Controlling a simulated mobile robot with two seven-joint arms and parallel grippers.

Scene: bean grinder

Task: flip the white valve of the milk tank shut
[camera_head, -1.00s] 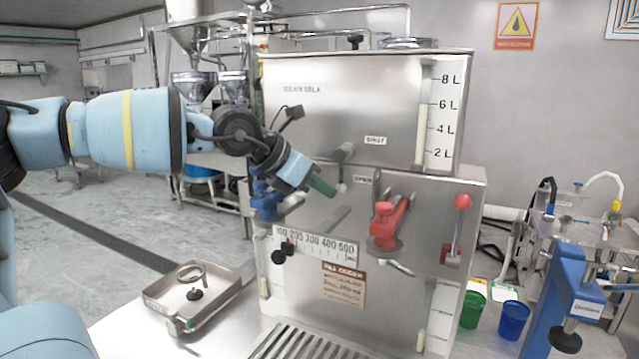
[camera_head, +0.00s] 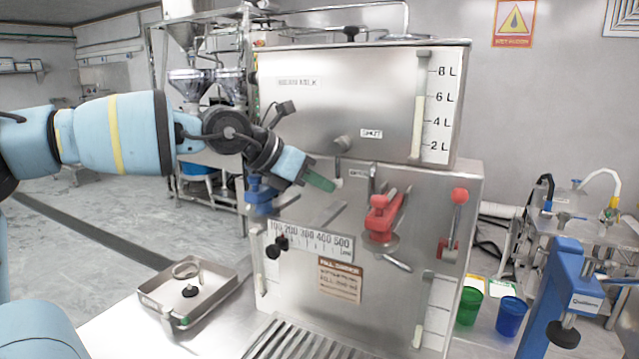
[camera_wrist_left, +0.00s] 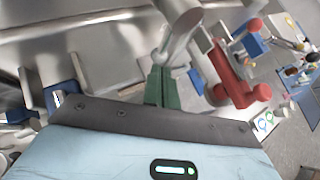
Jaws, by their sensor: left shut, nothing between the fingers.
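The milk tank (camera_head: 335,95) is a steel box with a level gauge on its right. In the left wrist view the shut green fingers (camera_wrist_left: 162,88) lie close to the pale handle (camera_wrist_left: 180,32). I cannot tell whether they touch it. My right gripper is in neither view.
A red lever (camera_head: 380,215) and a red-knobbed lever (camera_head: 457,215) stick out right of the valve. A blue handle (camera_head: 260,195) is below my left wrist. A metal tray (camera_head: 225,290) lies at the lower left. Green (camera_head: 468,306) and blue (camera_head: 510,316) cups stand at right.

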